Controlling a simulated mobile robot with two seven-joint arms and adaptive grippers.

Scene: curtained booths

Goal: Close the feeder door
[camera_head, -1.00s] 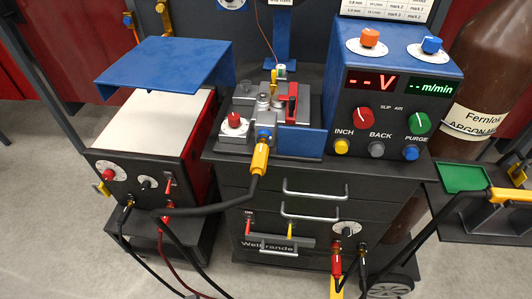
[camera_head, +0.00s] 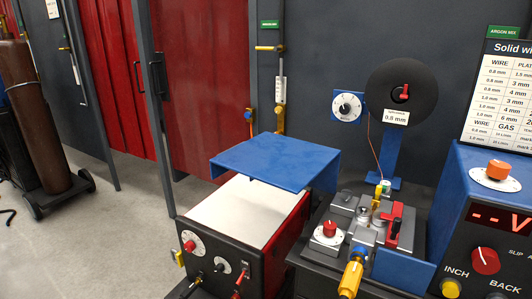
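A flat blue panel (camera_head: 275,162) with a bent-down edge, which looks like the feeder door, stands out level to the left of the wire feeder. It overhangs a box with a white top (camera_head: 222,215); I cannot tell whether they touch. The feeder's drive mechanism (camera_head: 360,222) lies uncovered to the right, with a red lever (camera_head: 394,222) and a red knob (camera_head: 330,228). A small blue plate (camera_head: 402,270) is at its front right. The panel's hinge is not clear. Neither of my grippers is in view.
A wire spool (camera_head: 392,80) on a blue stand rises behind the feeder. A blue control box (camera_head: 500,200) stands at right. A yellow cable connector (camera_head: 351,277) sticks out in front. Grey floor (camera_head: 90,230) is open at left; a brown cylinder (camera_head: 32,120) stands on a cart there.

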